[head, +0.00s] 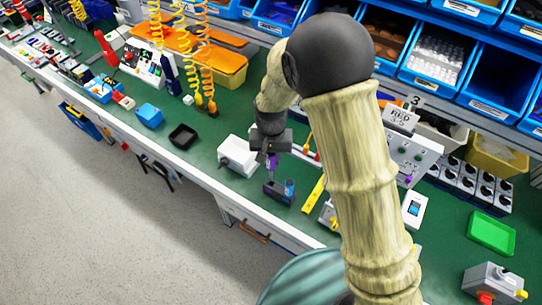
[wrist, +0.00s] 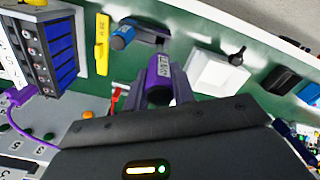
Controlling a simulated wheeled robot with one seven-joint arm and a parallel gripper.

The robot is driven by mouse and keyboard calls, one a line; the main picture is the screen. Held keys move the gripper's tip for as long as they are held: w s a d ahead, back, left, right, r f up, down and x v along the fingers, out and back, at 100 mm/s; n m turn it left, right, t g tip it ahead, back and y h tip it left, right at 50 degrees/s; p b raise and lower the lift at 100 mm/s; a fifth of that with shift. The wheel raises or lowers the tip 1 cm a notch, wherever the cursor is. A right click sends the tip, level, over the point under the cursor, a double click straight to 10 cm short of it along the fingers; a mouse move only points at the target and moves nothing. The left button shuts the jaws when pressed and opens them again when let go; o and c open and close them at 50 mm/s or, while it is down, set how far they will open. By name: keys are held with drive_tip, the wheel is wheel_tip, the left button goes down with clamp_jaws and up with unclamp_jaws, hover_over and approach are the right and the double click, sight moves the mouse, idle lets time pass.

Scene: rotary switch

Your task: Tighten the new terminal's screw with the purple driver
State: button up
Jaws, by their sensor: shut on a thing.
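My gripper (head: 271,158) is shut on the purple driver (head: 272,164), which points down over the dark holder (head: 274,191). I cannot tell whether its tip is still inside the holder. In the wrist view the driver's labelled purple handle (wrist: 158,82) sits between my fingers. A blue driver (head: 289,186) stands in the holder's right end; it also shows in the wrist view (wrist: 122,38). A dark blue block with several round screws (wrist: 45,52), probably the terminals, is at the wrist view's upper left. A purple wire (wrist: 22,97) runs to it. My arm partly hides that area in the head view.
A white box (head: 237,155) stands left of my gripper. A yellow tool (head: 313,195) lies right of the holder. A grey panel (head: 411,157) stands to the right, near a green tray (head: 491,233). Blue bins (head: 437,58) line the back. A black tray (head: 183,136) lies farther left.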

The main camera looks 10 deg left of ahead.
clamp_jaws()
drive_tip(key=shift+r+p, duration=3.05)
drive_tip(key=shift+r, duration=0.7)
